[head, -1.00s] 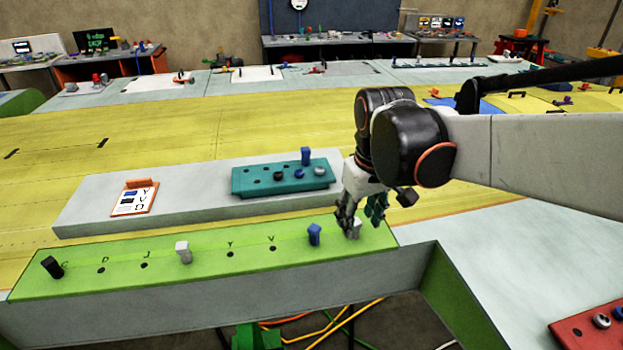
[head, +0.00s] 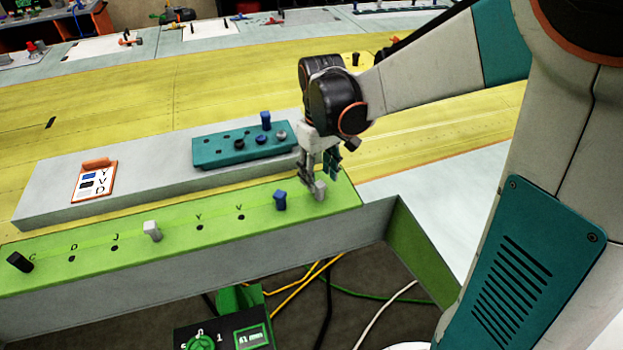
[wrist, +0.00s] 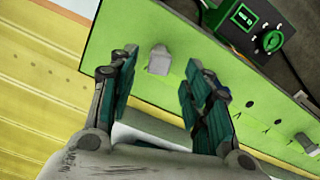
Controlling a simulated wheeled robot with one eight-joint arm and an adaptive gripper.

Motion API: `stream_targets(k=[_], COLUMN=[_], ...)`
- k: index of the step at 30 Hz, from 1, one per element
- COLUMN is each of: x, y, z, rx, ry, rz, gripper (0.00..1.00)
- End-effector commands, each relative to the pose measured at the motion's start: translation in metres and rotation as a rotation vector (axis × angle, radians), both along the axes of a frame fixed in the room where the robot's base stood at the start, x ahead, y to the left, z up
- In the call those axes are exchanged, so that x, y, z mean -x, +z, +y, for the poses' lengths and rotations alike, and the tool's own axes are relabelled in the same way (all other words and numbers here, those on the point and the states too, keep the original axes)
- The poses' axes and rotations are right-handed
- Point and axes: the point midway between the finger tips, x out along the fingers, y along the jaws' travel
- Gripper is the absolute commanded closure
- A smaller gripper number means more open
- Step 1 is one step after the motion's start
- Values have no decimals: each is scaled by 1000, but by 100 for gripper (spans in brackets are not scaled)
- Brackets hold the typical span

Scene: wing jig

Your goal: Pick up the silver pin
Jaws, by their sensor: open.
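A silver pin (head: 319,190) stands upright at the right end of the green rail (head: 100,256). A second silver pin (head: 152,231) stands further left on the same rail. My gripper (head: 326,172) is right at the right-hand pin in the head view, pointing down. In the wrist view, that silver pin (wrist: 159,60) shows in the gap between the open fingers of my gripper (wrist: 155,82), with clear space on both sides. I cannot tell how far the fingertips are above it. The second silver pin (wrist: 305,143) shows at the wrist view's right edge.
A blue pin (head: 280,201) stands close left of the right-hand silver pin. A black pin (head: 19,262) is at the rail's left end. Behind are a teal block (head: 215,156) with pins and an orange-framed card (head: 93,180). A green device (head: 240,320) and cables lie below.

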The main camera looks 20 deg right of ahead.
Motion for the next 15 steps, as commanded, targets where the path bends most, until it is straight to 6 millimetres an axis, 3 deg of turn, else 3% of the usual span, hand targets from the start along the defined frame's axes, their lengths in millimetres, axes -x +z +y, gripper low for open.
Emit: stream_targets(k=[15], x=[1], y=[-53], z=[-2], rx=[0], ry=[-1], rz=[0], gripper=[55])
